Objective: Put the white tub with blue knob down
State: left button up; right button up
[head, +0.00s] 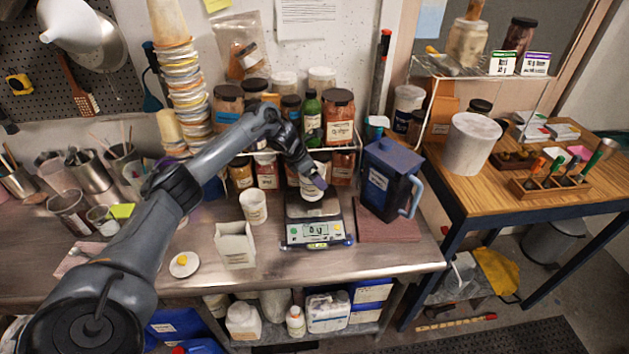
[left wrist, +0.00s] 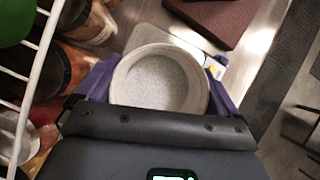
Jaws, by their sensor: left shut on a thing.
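My left gripper (head: 313,183) is shut on a white tub (head: 311,191), with its purple fingers on opposite sides of it. The tub is over the pan of the digital scale (head: 318,232); I cannot tell whether it touches the pan. In the left wrist view the tub (left wrist: 160,82) is open at the top, with pale grey powder inside. No blue knob can be made out on it. The scale's display seems to read zero. My right gripper is not in view.
A blue jug (head: 388,180) stands close right of the scale on a dark red mat (head: 390,231). A white cup (head: 253,207) and a white square container (head: 235,246) are to the left. A wire rack of jars (head: 339,118) is behind. A yellow-knobbed lid (head: 185,265) lies at front left.

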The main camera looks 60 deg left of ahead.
pick_arm(q)
notch_tip(320, 180, down, 3)
jog(key=shift+r, duration=0.1)
dwell(0.3)
jog(key=o, duration=0.8)
jog(key=shift+r, duration=0.1)
jog(key=v, duration=1.1)
jog(key=shift+s+r, duration=0.2)
jog(key=shift+r, duration=0.15)
